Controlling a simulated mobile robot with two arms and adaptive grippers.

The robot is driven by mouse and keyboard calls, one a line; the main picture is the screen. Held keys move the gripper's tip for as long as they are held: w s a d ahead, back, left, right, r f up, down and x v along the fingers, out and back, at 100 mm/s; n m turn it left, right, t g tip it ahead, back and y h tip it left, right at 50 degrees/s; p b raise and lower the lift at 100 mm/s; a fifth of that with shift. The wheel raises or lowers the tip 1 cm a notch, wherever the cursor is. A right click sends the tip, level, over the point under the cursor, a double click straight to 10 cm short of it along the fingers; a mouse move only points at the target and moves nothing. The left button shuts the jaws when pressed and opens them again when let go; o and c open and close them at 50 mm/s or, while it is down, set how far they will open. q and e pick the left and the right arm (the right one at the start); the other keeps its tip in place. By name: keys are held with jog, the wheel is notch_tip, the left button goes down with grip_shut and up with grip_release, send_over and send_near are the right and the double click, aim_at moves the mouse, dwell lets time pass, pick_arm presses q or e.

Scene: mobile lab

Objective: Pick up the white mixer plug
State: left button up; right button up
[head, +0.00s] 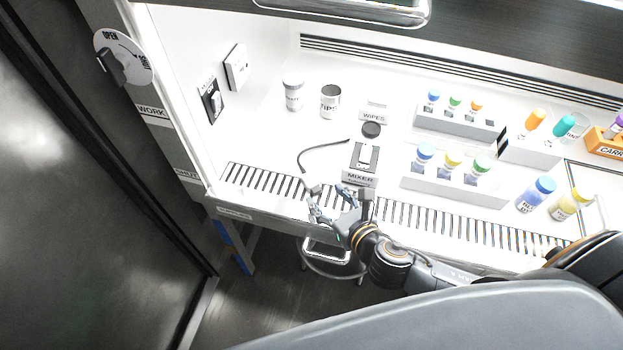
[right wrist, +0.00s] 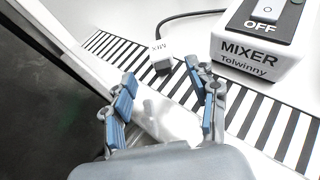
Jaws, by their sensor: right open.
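The white mixer plug (right wrist: 160,57) lies on the slotted strip at the front of the bench, on the end of a dark cord. In the head view the plug (head: 315,188) is small, left of the mixer (head: 366,157). My right gripper (head: 327,198) is open at the bench's front edge, close to the plug. In the right wrist view its blue-padded fingers (right wrist: 160,76) are spread and empty, with the plug just beyond the fingertips, between their lines. The mixer (right wrist: 258,48) stands to the right, its switch marked OFF. My left gripper is not in view.
Vial racks (head: 455,186) and loose vials stand to the right on the bench. A tips can (head: 330,100), a jar (head: 293,95) and a black round lid (head: 371,130) stand behind. A stool (head: 333,255) is below the front edge. The bench left of the cord is clear.

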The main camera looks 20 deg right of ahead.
aim_at(313, 183)
jog(key=x, duration=0.8)
jog(key=shift+w+p, duration=0.2)
jog(key=shift+p, duration=0.15)
jog(key=shift+s, duration=0.1)
grip_shut()
